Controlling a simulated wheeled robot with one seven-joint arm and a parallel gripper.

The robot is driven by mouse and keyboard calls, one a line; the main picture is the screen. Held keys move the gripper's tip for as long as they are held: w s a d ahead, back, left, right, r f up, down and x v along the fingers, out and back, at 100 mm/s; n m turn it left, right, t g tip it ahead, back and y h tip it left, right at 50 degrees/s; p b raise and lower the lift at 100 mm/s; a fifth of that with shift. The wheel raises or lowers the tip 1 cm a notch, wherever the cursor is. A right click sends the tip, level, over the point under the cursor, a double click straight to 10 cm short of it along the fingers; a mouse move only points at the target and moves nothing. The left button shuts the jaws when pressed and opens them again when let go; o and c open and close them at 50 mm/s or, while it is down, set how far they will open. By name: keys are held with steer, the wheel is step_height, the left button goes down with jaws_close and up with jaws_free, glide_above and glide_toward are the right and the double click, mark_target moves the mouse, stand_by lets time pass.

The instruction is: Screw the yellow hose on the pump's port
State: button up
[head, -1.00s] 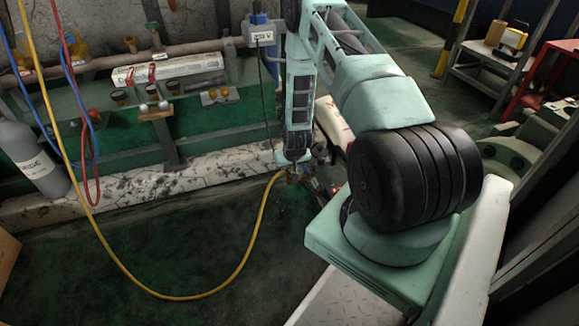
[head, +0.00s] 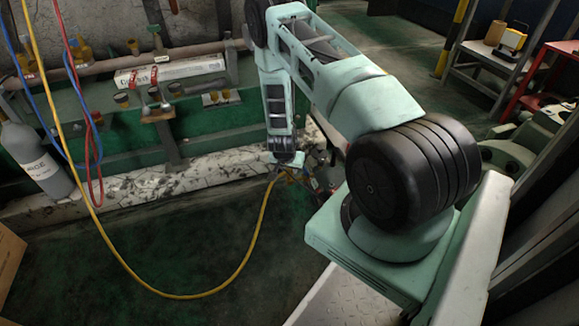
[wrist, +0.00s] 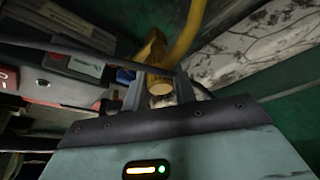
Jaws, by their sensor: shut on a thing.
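The yellow hose (head: 246,258) hangs in a long loop from the upper left down over the dark floor and up to my gripper (head: 286,172) in the head view. In the wrist view my gripper (wrist: 150,98) is shut on the brass-yellow end fitting of the yellow hose (wrist: 155,80); the hose itself rises behind it (wrist: 190,30). A red and grey device, perhaps the pump (wrist: 50,85), lies left of the fingers in the wrist view. A small blue part sits close left of the fingers. I cannot make out the port or whether the fitting touches it.
A grey cylinder (head: 37,160) stands at the left, near hanging blue (head: 60,150) and red (head: 97,165) hoses. A pipe rack with valves runs along the wall. A white ledge (head: 150,187) lies below it. The floor in front is clear.

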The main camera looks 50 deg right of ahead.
steer(key=shift+a+m, duration=0.1)
steer(key=shift+m, duration=0.2)
steer(key=o, duration=1)
steer(key=shift+f, duration=0.1)
steer(key=p+v, duration=0.7)
steer(key=v, duration=1)
steer(key=shift+w+r, duration=0.1)
steer(key=shift+r, duration=0.1)
